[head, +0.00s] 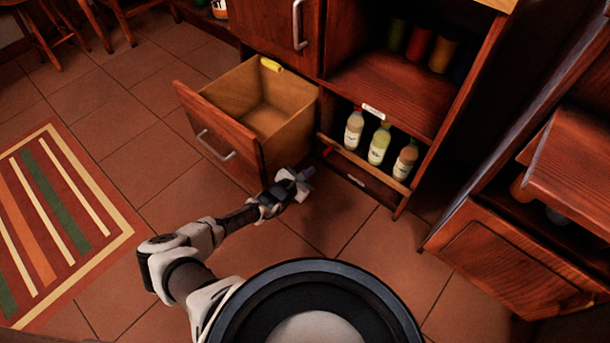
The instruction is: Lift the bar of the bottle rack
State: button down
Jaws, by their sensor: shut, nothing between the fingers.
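The bottle rack is the low compartment of the cabinet, and its wooden bar (364,163) runs across the front of several bottles. My gripper (303,183) is shut and empty, low in front of the cabinet. In the picture it lies below and left of the bar's left end, apart from it. The bottles' bases are hidden behind the bar.
An open, mostly empty drawer (231,142) juts out just left of my gripper. Another wooden cabinet (520,255) stands at the right. Tiled floor (340,235) is clear in front of the rack.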

jog(key=b+x, duration=0.2)
jog(key=x, duration=0.4)
jog(key=r, duration=0.1)
jog(key=r+p, duration=0.2)
jog(key=r, duration=0.1)
jog(key=shift+s+d+r, duration=0.1)
jog(key=shift+s+d, duration=0.15)
jog(key=shift+s, duration=0.15)
